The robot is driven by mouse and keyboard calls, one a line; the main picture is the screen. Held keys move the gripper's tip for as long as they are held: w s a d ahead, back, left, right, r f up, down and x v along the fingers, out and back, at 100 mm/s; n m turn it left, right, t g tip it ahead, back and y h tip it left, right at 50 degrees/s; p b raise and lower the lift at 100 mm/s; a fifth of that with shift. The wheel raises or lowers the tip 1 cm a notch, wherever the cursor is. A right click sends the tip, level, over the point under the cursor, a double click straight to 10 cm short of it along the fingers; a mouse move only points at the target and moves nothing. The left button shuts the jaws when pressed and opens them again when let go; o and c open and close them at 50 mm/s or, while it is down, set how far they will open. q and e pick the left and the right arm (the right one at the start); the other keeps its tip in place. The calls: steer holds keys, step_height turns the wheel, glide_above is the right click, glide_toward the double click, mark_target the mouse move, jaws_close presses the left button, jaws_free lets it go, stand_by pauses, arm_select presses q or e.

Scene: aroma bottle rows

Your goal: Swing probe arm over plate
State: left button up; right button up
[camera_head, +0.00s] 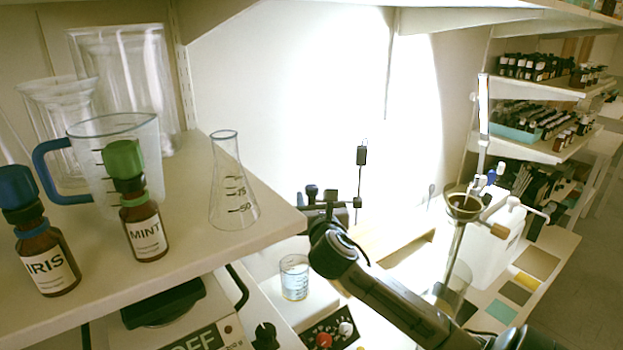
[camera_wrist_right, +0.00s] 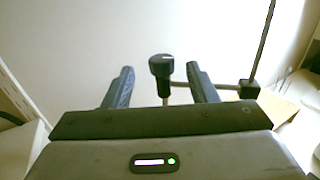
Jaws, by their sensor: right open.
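My right gripper (camera_head: 322,207) reaches in from the lower right of the head view. In the right wrist view its two dark fingers are apart, with a black knob (camera_wrist_right: 161,66) between them. The knob does not look clamped. It stands on the probe arm (camera_wrist_right: 228,86), a thin bar running right to a vertical rod (camera_wrist_right: 264,42). In the head view the rod (camera_head: 360,185) stands behind the gripper, and the gripper hides part of the probe arm. A beaker of pale blue liquid (camera_head: 294,277) stands on the white plate (camera_head: 318,300), left of my forearm. My left gripper is not in view.
A shelf (camera_head: 185,240) at the left holds a flask (camera_head: 232,190), a jug (camera_head: 95,165) and the IRIS (camera_head: 45,255) and MINT (camera_head: 143,228) bottles. A funnel (camera_head: 463,204) and white canister (camera_head: 497,245) stand right of my forearm.

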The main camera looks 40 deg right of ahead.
mark_target(313, 191)
steer(key=x, duration=0.4)
steer(key=shift+p, duration=0.35)
steer(key=x, duration=0.3)
steer(key=shift+w+d+f+p, duration=0.1)
steer(key=shift+w+d+p, duration=0.1)
steer(key=shift+p, duration=0.15)
steer(key=shift+w+d, duration=0.2)
steer(key=shift+w, duration=0.15)
steer(key=shift+c, duration=0.2)
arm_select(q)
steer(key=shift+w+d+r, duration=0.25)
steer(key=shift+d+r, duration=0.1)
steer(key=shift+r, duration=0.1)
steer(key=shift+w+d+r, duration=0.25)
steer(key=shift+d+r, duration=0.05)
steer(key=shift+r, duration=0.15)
arm_select(e)
jaws_close()
